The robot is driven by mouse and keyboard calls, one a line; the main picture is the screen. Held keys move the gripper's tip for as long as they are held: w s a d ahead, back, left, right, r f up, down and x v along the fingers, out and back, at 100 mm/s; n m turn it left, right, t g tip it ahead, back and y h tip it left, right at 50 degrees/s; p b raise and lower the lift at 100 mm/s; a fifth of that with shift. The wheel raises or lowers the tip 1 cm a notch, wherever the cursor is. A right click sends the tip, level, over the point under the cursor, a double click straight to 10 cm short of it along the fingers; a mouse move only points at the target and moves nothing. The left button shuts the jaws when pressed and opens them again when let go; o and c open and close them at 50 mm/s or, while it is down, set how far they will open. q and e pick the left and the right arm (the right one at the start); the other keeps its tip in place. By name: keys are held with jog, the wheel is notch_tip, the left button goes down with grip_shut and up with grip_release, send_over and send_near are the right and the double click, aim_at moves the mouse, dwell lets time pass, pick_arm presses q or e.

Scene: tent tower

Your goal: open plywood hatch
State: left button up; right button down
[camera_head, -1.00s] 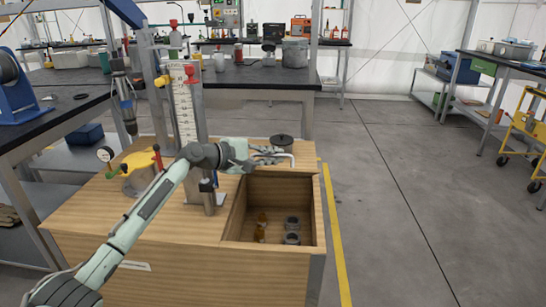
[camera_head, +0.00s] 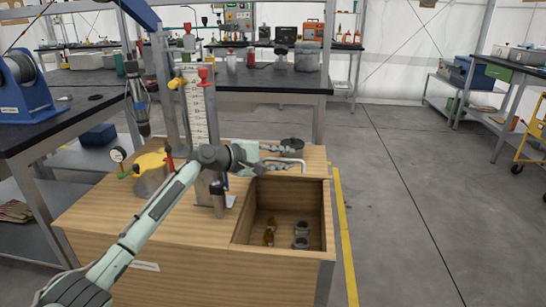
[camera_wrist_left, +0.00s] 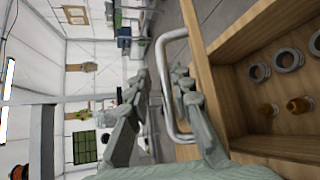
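The plywood cabinet (camera_head: 190,245) has an open compartment (camera_head: 241,238) on its right, with its inside in plain view. A silver bar handle (camera_head: 300,163) stands at the compartment's back edge; it fills the middle of the left wrist view (camera_wrist_left: 167,75), fixed to a plywood edge. I cannot make out a separate hatch panel. My left gripper (camera_head: 280,159) is at the handle. In the wrist view its two fingers (camera_wrist_left: 160,105) are spread, with the handle's bar between them and a gap on the left side. My right gripper is not in view.
Amber bottles (camera_head: 269,236) and grey rings (camera_head: 301,235) lie in the compartment. A dark round pot (camera_head: 292,144) stands behind the handle. A gauge stand (camera_head: 200,120) rises close to my left arm.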

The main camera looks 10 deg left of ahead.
pick_arm(q)
jog(key=v, duration=1.2)
jog(key=shift+w+r, duration=0.1)
jog(key=shift+r, duration=0.05)
